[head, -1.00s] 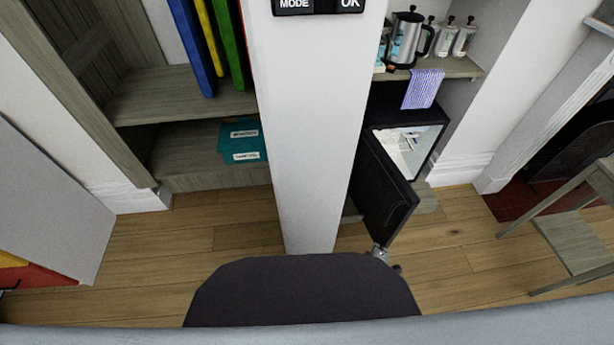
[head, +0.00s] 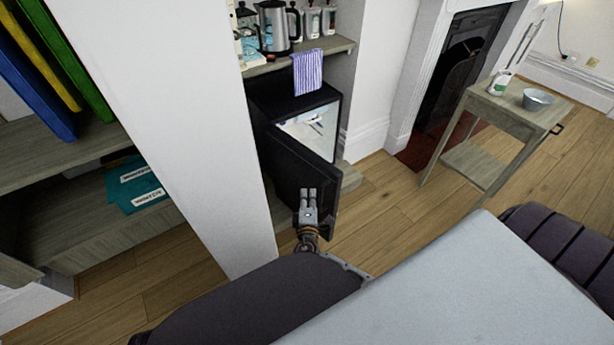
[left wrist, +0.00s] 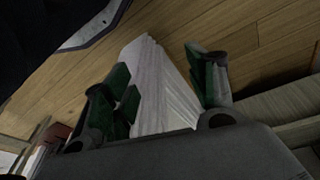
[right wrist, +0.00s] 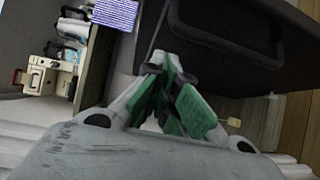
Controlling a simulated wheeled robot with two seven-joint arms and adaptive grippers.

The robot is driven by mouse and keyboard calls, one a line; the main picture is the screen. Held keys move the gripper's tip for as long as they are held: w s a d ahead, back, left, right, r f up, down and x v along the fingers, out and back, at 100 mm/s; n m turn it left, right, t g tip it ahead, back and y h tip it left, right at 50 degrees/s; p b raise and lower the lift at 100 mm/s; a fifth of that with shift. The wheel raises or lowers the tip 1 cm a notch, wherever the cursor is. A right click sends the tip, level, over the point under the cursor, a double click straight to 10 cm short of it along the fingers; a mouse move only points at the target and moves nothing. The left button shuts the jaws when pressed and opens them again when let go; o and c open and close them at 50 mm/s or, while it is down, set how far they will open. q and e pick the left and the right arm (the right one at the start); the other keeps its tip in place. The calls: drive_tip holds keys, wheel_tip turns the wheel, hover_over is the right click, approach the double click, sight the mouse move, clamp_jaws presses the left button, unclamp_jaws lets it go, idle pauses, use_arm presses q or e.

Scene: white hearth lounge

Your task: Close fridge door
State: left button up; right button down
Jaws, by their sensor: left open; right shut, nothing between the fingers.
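The small black fridge (head: 318,97) stands under the wooden shelf in the head view, with its pale interior (head: 318,128) partly visible. Its black door (head: 290,165) stands open, swung out toward me. My right gripper (head: 308,192) is shut and empty, in front of the door's outer face near its lower part; I cannot tell whether it touches. In the right wrist view the closed fingers (right wrist: 165,65) are beside a dark panel (right wrist: 225,50), which looks like the door. My left gripper (left wrist: 160,68) is open and empty above the wooden floor, outside the head view.
A white wall end (head: 165,130) stands left of the fridge. A kettle (head: 277,27) and a striped cloth (head: 308,72) are on the shelf above. A small wooden table (head: 515,115) with a bowl (head: 538,99) stands at right. Floor (head: 400,210) between is clear.

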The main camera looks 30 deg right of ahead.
use_arm(q)
drive_tip(key=shift+r, duration=0.45)
use_arm(e)
drive_tip(key=shift+w+a+r+t, duration=0.15)
drive_tip(key=shift+r+t, duration=0.25)
drive_tip(key=shift+r, duration=0.55)
drive_tip(key=b, duration=0.1)
approach(308, 161)
drive_tip(key=x, duration=0.3)
drive_tip(key=shift+w+r+b, duration=0.1)
drive_tip(key=shift+w+b, duration=0.2)
drive_tip(key=shift+w, duration=0.2)
drive_tip(key=shift+w+d, duration=0.2)
drive_tip(key=shift+d, duration=0.1)
use_arm(q)
drive_tip(key=shift+s+d+r, duration=0.1)
drive_tip(key=shift+d+r, duration=0.1)
drive_tip(key=shift+r, duration=0.65)
drive_tip(key=shift+w, duration=0.2)
use_arm(e)
drive_tip(key=shift+d, duration=0.1)
drive_tip(key=shift+d, duration=0.1)
